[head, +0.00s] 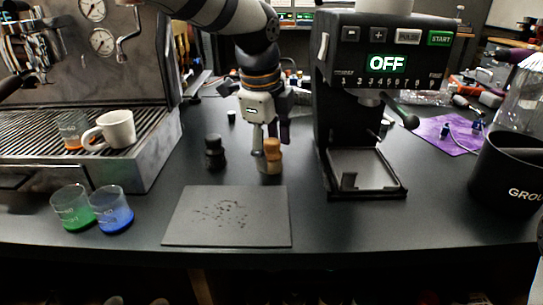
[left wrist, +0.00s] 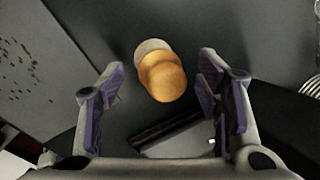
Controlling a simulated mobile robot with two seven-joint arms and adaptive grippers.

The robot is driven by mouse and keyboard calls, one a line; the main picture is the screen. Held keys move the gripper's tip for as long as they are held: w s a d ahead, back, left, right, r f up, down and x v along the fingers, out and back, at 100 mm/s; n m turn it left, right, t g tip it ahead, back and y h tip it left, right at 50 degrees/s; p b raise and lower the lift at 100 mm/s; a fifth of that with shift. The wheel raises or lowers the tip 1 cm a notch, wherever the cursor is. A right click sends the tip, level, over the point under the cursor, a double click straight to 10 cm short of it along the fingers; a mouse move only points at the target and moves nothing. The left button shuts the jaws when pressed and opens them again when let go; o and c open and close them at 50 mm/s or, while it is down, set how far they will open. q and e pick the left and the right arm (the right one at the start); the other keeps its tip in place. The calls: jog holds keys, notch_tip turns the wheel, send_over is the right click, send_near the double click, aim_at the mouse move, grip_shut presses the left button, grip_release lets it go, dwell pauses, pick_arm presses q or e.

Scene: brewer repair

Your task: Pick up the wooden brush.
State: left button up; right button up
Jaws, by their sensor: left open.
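The wooden brush (head: 272,158) stands upright on the dark counter between the mat and the grinder. In the left wrist view, its round tan top (left wrist: 164,80) shows from above, with a paler part behind it. My left gripper (head: 270,147) points down over the brush from above. Its purple-padded fingers (left wrist: 161,64) are apart, one to either side of the brush, with a gap visible on both sides. I cannot tell how far the fingertips reach down beside it. My right gripper is not in view.
A black tamper-like object (head: 215,153) stands left of the brush. A grey mat (head: 180,226) with dark grounds lies in front. The grinder (head: 330,120) stands close on the right. The espresso machine (head: 150,125) and two glasses (head: 72,205) are at the left.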

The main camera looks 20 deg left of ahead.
pick_arm(q)
jog(key=c, duration=1.3)
